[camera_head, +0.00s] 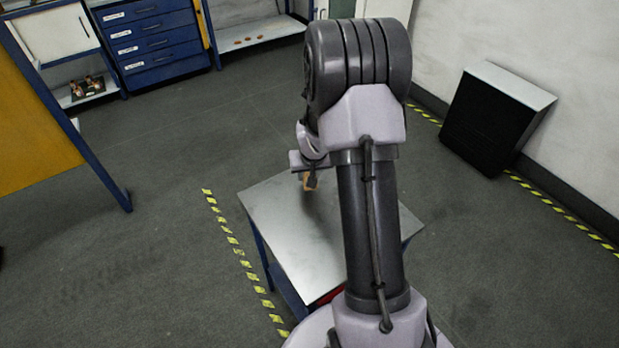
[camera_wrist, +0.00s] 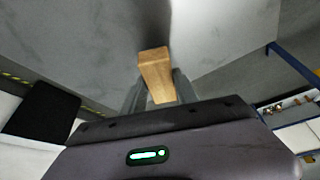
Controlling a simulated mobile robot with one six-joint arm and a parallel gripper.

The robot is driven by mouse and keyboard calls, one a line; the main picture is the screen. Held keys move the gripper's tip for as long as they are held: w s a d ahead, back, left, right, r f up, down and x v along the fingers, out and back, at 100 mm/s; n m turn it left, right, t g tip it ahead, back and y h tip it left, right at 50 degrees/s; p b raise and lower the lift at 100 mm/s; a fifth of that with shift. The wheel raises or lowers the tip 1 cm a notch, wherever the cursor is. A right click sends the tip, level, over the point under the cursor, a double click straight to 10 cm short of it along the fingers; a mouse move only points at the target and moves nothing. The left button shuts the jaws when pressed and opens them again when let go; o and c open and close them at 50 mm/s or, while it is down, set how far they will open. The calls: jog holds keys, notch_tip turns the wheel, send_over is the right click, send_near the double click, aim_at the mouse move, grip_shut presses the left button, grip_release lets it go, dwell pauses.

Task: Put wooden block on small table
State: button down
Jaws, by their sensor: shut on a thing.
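A wooden block (camera_wrist: 157,75) is between the two fingers of my gripper (camera_wrist: 157,90) in the wrist view. My gripper is shut on it. In the head view, my gripper (camera_head: 310,182) is over the far part of the small table (camera_head: 285,230), and a bit of the wooden block (camera_head: 307,181) shows beside the fingers. The small table has a grey metal top and blue legs. Its top also fills much of the wrist view (camera_wrist: 80,40). I cannot tell whether the block touches the top. My arm hides the table's right part.
A black box with a light top (camera_head: 495,115) stands by the right wall. Blue drawers (camera_head: 155,40) and a shelf (camera_head: 255,32) are at the back. A yellow panel with a blue frame (camera_head: 35,125) is at the left. The floor left of the table is clear.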

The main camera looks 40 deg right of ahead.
notch_tip(320, 180, down, 3)
jog(key=shift+f+b, duration=0.2)
jog(key=shift+b, duration=0.6)
jog(key=shift+f, duration=0.15)
jog(key=c, duration=0.9)
grip_release()
jog(key=shift+c, duration=0.2)
